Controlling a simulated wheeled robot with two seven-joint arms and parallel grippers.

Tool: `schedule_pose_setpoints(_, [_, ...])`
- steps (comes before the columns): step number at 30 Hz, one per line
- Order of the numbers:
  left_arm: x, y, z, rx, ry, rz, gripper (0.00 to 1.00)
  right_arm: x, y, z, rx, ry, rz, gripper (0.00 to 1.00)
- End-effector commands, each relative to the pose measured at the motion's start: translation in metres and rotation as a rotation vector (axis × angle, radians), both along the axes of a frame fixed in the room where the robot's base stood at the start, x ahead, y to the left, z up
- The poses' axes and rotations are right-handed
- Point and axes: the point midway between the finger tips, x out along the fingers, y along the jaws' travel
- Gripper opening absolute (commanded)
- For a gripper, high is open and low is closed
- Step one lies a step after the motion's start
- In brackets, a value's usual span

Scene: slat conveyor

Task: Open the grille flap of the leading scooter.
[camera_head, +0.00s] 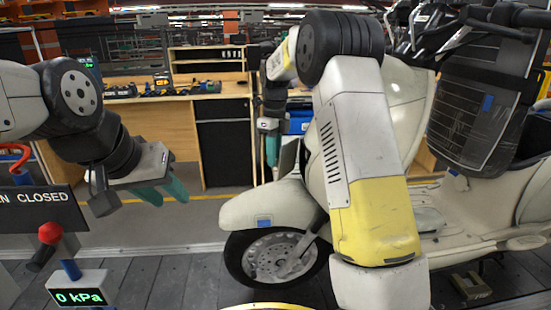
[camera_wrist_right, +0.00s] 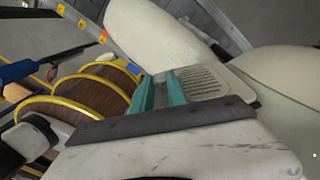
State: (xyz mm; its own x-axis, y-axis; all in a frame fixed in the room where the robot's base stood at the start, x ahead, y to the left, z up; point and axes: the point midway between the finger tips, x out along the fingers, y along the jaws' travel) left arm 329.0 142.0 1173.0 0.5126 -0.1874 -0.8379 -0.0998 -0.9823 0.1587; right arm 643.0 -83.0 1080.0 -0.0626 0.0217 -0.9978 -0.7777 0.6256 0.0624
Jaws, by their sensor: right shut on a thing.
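The cream scooter (camera_head: 270,205) stands on the slat conveyor, its front wheel to the left. The slotted grille flap (camera_wrist_right: 204,82) shows on its cream bodywork in the right wrist view; I cannot tell how far it stands open. My right gripper (camera_wrist_right: 160,88) has its teal fingers at the near edge of the flap and is shut on it. In the head view the right gripper (camera_head: 272,150) is at the scooter's front, partly hidden by my arm. My left gripper (camera_head: 170,196) is empty and open, left of the scooter and apart from it.
A post with a red knob (camera_head: 50,233) and a 0 kPa display (camera_head: 78,296) stands at the lower left, below a black sign (camera_head: 38,210). A wooden workbench (camera_head: 165,125) is behind. A dark panel (camera_head: 480,100) stands on the scooter at right.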

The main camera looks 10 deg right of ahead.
Motion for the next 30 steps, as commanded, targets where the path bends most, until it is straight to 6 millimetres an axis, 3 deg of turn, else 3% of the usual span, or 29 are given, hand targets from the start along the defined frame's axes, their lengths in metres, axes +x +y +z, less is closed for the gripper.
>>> schedule_pose_setpoints(14, [0.0,0.0,0.0,0.0,0.0,0.0,0.36,0.05,0.022,0.003,-0.001,-0.006,0.012,0.0])
schedule_pose_setpoints(30, [0.0,0.0,0.0,0.0,0.0,0.0,0.36,0.101,0.019,0.002,-0.004,0.01,-0.124,0.0])
